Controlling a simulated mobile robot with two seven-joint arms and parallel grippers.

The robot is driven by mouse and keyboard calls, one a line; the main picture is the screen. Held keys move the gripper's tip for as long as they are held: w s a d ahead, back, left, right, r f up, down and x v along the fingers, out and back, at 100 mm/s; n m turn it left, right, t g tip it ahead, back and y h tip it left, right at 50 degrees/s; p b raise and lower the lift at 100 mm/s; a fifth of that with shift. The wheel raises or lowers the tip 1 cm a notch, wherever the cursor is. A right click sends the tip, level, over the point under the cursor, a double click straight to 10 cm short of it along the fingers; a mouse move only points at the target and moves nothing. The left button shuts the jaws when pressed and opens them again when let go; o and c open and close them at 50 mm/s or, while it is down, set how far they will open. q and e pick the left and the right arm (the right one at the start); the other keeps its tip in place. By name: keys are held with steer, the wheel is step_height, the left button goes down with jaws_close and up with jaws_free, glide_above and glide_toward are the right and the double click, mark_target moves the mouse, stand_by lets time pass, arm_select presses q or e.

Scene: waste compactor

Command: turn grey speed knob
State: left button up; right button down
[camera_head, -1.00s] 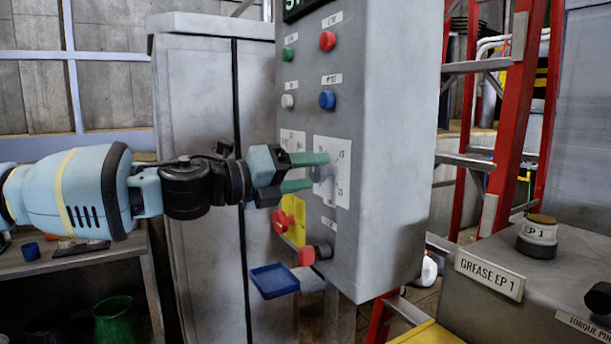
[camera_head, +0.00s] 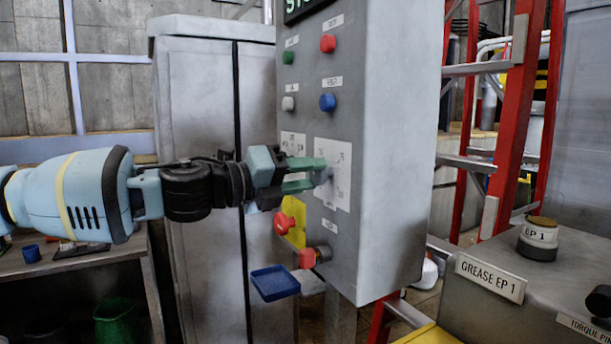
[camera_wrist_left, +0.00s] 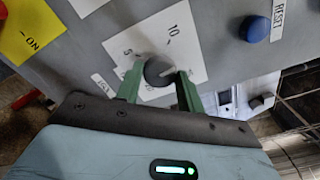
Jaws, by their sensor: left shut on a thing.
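The grey speed knob (camera_head: 323,177) sits on a white scale plate (camera_head: 335,155) on the front of the grey control box. My left gripper (camera_head: 318,175) reaches in from the left with its green fingers on the knob. In the left wrist view the round dark-grey knob (camera_wrist_left: 158,71) lies between the two green fingers (camera_wrist_left: 158,85), which are shut on it. The marks 5 and 10 show on the plate there. The fingers hide part of the knob in the head view. My right gripper is not in view.
Green, red, white and blue buttons (camera_head: 327,102) sit above the plate. A red emergency button (camera_head: 284,223) on yellow and a red-handled switch (camera_head: 312,256) are below. A red ladder (camera_head: 512,110) stands to the right.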

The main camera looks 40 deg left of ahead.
arm_select(q)
steer(key=n, duration=1)
steer(key=shift+n, duration=0.4)
steer(key=n, duration=0.6)
steer(key=shift+b, duration=0.35)
steer(key=shift+n, duration=2)
steer(key=o, duration=1)
